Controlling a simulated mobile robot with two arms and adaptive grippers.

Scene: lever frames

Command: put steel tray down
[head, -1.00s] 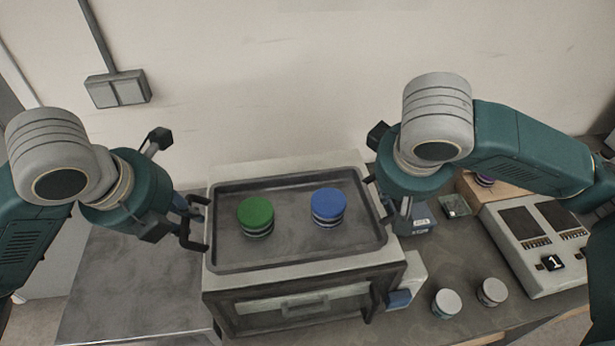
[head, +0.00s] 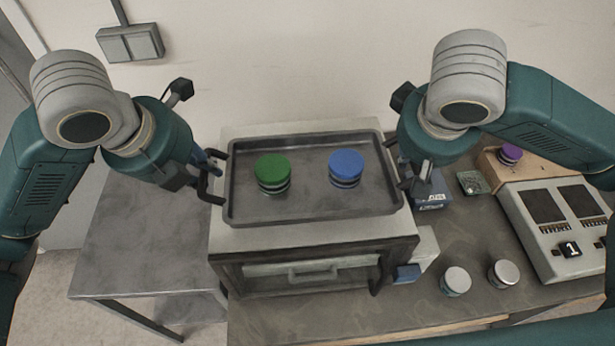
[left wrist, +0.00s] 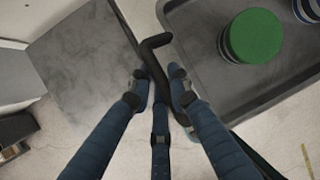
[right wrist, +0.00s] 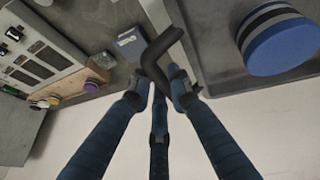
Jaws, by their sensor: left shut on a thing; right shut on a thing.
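The steel tray (head: 312,206) is dark grey and looks level, in the middle of the head view, over the top of a grey box-like oven. A green-lidded jar (head: 273,172) and a blue-lidded jar (head: 345,167) stand upright in it. My left gripper (head: 212,178) is shut on the tray's left handle, which shows in the left wrist view (left wrist: 152,62). My right gripper (head: 405,178) is at the tray's right end, shut on the right handle (right wrist: 158,62). I cannot tell whether the tray's underside touches the oven.
The oven (head: 315,246) has a front door with a handle. A bare grey table (head: 140,235) lies at left. On the right bench are two white-lidded jars (head: 456,281) (head: 503,274), a control panel (head: 560,235), a blue box (head: 432,200) and a purple-topped button (head: 509,154).

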